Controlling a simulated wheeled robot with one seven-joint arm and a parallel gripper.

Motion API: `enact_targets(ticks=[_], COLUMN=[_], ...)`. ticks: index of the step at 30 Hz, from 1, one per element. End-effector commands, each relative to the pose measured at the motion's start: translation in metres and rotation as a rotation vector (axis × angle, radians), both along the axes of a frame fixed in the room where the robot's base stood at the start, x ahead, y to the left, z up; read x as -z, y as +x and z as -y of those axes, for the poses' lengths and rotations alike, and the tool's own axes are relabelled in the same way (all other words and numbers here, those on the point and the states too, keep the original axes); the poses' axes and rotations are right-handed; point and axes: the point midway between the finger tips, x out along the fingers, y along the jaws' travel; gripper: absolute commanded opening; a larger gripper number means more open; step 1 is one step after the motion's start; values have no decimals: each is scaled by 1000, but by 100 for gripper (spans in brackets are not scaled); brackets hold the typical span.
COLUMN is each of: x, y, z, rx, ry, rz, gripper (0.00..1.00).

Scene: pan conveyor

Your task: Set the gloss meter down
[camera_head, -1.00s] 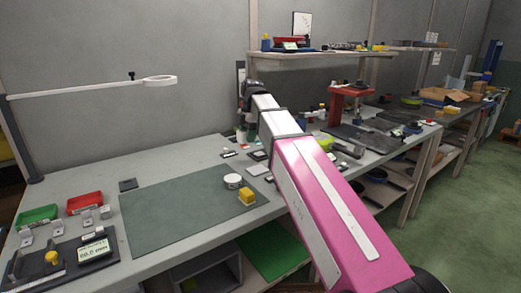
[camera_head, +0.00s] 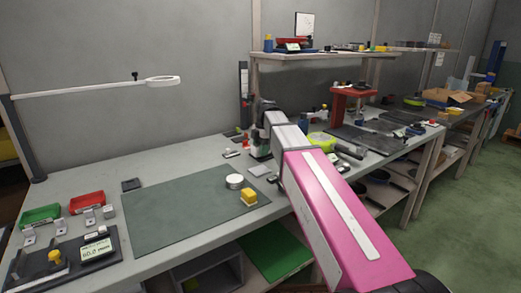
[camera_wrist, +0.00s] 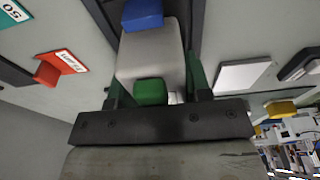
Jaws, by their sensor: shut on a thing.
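My gripper (camera_wrist: 157,84) is shut on a pale grey body with a blue end and a green button, which I take to be the gloss meter (camera_wrist: 152,62). The meter lies between the two fingers in the wrist view. In the head view my arm reaches over the back right of the near bench (camera_head: 160,167), and its end is partly hidden behind the forearm. I cannot tell there whether the meter touches the bench top.
A dark green mat (camera_head: 165,210) carries a white round puck (camera_head: 234,181) and a yellow block (camera_head: 249,197). Green (camera_head: 40,215) and red (camera_head: 86,202) bins stand at left. A lime-green device (camera_head: 322,141) and a red stand (camera_head: 352,92) are right of my arm.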

Motion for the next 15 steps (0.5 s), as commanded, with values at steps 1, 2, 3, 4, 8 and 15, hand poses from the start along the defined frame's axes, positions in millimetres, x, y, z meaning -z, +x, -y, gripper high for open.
enact_targets(ticks=[1, 2, 3, 4, 8, 15], x=[0, -1, -1, 0, 3, 2], y=[0, 0, 0, 0, 0, 0], z=[0, 0, 0, 0, 0, 0], rx=[0, 0, 0, 0, 0, 0], ry=[0, 0, 0, 0, 0, 0], rz=[0, 0, 0, 0, 0, 0], gripper=[12, 12, 12, 12, 51, 70])
